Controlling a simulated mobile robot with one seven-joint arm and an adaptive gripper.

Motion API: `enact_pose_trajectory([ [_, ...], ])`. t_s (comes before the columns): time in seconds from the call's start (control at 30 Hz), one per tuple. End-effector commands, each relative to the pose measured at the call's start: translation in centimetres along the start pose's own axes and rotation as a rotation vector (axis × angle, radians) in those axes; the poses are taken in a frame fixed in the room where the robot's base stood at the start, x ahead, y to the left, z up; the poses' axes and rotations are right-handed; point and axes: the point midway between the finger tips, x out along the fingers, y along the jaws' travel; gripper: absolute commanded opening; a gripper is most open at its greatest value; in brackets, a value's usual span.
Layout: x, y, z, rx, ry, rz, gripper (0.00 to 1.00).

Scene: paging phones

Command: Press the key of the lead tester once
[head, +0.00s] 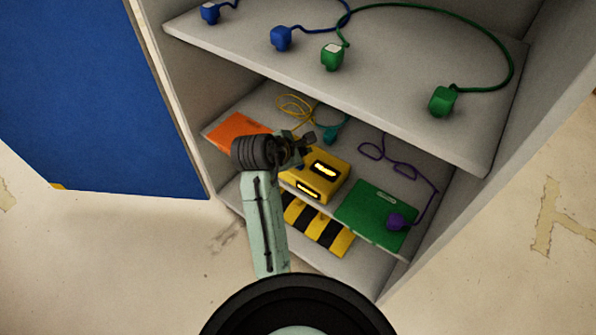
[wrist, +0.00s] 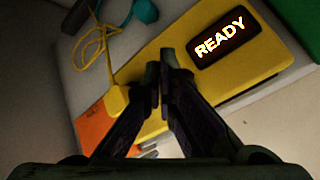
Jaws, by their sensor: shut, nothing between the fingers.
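The lead tester appears to be the yellow box (head: 330,183) on the middle shelf of the cabinet. Its top has a dark, lit display (head: 325,169), and its front has another lit strip. In the wrist view the yellow box (wrist: 227,84) fills the upper middle, and its display (wrist: 221,37) reads READY. My gripper (head: 307,143) is shut and empty, over or near the box's far left part. In the wrist view my gripper (wrist: 163,72) has its tips together in front of the yellow top. I cannot make out the key; the fingers may hide it. I cannot tell whether the tips touch the box.
A yellow plug (wrist: 116,98) and lead lie beside the box, near a teal plug (head: 331,133). An orange panel (head: 233,130) is left, a green panel (head: 375,214) with a purple plug (head: 396,221) right. The upper shelf (head: 400,105) overhangs. An open blue door (head: 90,95) stands left.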

Motion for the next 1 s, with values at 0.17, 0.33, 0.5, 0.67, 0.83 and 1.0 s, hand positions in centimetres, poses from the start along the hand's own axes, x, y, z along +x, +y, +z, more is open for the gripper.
enact_pose_trajectory([
  [0.17, 1.14, -0.91, -0.86, -0.002, 0.001, -0.003, 0.0],
  [0.33, 1.32, -1.02, -1.0, -0.001, 0.002, -0.002, 0.0],
  [0.5, 1.31, -1.01, -0.99, -0.001, 0.001, -0.002, 0.0],
  [0.67, 1.32, -1.02, -0.99, -0.001, 0.001, -0.002, 0.0],
  [0.83, 1.32, -1.02, -0.99, -0.001, 0.001, -0.002, 0.0],
  [1.0, 1.32, -1.02, -0.98, -0.001, 0.001, -0.002, 0.0],
])
